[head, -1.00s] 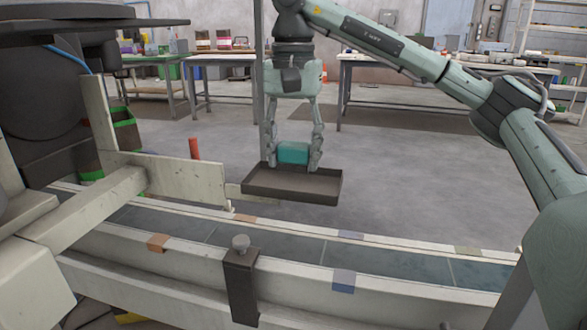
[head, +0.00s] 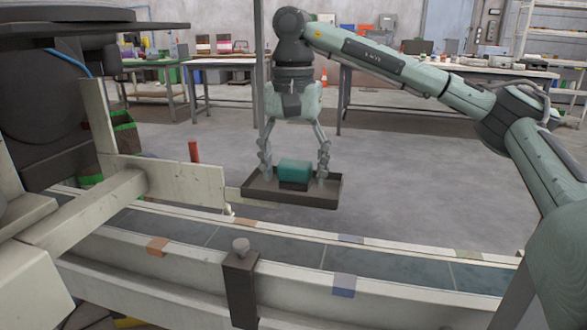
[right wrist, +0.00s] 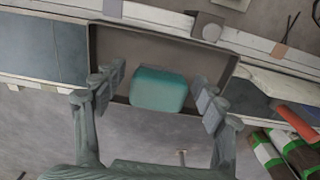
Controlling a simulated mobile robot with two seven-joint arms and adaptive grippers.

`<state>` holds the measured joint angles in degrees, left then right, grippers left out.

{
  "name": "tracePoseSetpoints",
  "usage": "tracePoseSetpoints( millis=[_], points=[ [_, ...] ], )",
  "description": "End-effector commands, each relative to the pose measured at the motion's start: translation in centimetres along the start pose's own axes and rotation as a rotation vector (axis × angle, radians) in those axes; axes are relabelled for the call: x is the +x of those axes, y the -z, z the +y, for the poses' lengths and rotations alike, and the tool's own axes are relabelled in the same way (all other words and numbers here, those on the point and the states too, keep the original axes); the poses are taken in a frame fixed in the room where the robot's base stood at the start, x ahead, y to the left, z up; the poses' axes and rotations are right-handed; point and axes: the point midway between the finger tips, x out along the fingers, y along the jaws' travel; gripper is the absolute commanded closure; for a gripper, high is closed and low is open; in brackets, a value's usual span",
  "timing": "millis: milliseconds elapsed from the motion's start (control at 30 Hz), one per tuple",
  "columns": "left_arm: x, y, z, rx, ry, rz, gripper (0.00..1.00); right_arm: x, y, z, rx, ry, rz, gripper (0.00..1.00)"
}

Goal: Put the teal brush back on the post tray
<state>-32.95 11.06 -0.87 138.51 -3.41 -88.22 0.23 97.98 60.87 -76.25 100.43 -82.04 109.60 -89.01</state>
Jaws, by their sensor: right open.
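The teal brush (head: 295,171) sits in the dark post tray (head: 318,198), near the tray's middle. In the right wrist view the brush (right wrist: 159,89) shows as a teal block inside the tray (right wrist: 150,46). My right gripper (head: 294,178) is open, with one finger on each side of the brush. In the right wrist view the fingers of my right gripper (right wrist: 160,98) stand apart, with a visible gap between each finger and the brush. The brush's underside is hidden. My left gripper is not in view.
A conveyor (head: 290,262) with pale rails runs in front of the tray. A red post (head: 194,151) stands left of the tray. Open floor lies behind and right of the tray.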

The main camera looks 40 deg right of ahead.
Motion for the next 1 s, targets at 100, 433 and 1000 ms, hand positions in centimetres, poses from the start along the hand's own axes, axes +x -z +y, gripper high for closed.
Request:
tracePoseSetpoints(
  millis=[100, 433, 1000],
  points=[
    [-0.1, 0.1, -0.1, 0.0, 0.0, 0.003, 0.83, -0.4, 0.0, 0.0, 0.0, 0.0, 0.0, 0.29],
    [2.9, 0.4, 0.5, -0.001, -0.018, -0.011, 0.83, -6.9, 0.0, -0.1, -0.001, 0.004, 0.003, 0.29],
    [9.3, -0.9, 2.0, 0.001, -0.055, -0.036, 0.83, -12.3, 0.0, -0.1, -0.002, -0.001, 0.0, 0.29]
  ],
)
